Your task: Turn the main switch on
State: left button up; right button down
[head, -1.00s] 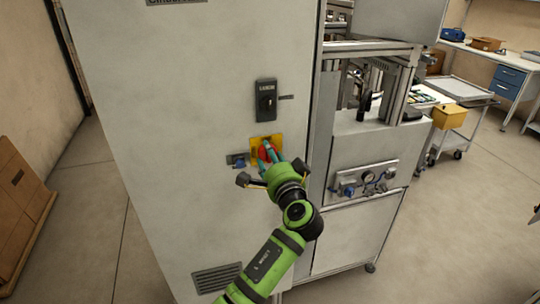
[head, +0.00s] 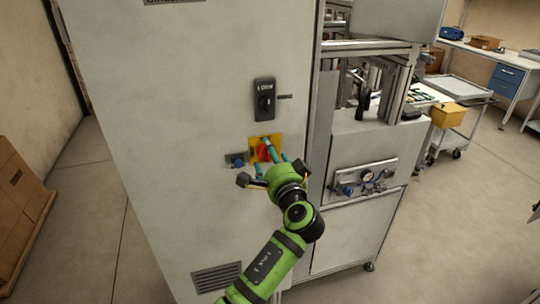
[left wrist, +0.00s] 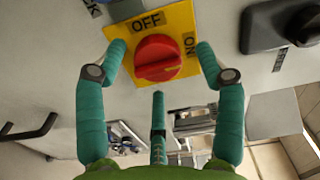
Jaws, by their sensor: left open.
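The main switch is a red rotary knob (head: 263,152) on a yellow plate (head: 254,143) on the grey cabinet front. In the left wrist view the knob (left wrist: 158,58) sits between the OFF and ON labels; its raised bar lies nearly level, its right end toward ON. My left gripper (head: 267,158) is open at the knob. In the left wrist view its teal fingers stand left, right and below the knob, with gaps visible at the sides. I cannot tell whether any finger touches it. My right gripper is not in view.
A gauge panel (head: 362,178) is on the machine at right. Cardboard boxes (head: 18,205) stand at the left. The floor between them and the cabinet is clear.

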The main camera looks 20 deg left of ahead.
pick_arm(q)
jog(key=v, duration=0.7)
jog(key=shift+w, duration=0.1)
notch_tip(320, 180, down, 21)
jog(key=d+m+g+h+b, duration=0.1)
jog(key=m+g+h+b, duration=0.1)
jog(key=h, duration=0.2)
jog(key=s+f+g+h+b, duration=0.15)
jog(key=s+f, duration=0.35)
jog(key=f, duration=0.7)
jog(key=s+f+g+h, duration=0.25)
jog(key=s+f, duration=0.25)
jog(key=f, duration=0.7)
jog(key=s+a+f+n+g+b, duration=0.1)
jog(key=s+a+f+n+g, duration=0.1)
jog(key=s+f, duration=0.6)
jog(key=s+a+f+n+g+h+b, duration=0.1)
jog(key=s+a+f+n+g, duration=0.2)
jog(key=s+f, duration=0.5)
jog(key=s+a+f+n+g+h+b, duration=0.1)
jog(key=s+a+f+n+g, duration=0.2)
jog(key=s+f, duration=0.6)
jog(key=s+a, duration=0.1)
jog(key=s, duration=1.4)
jog(key=shift+s+n+b, duration=0.3)
jog(key=shift+n+b, duration=0.1)
jog(key=shift+f, duration=0.1)
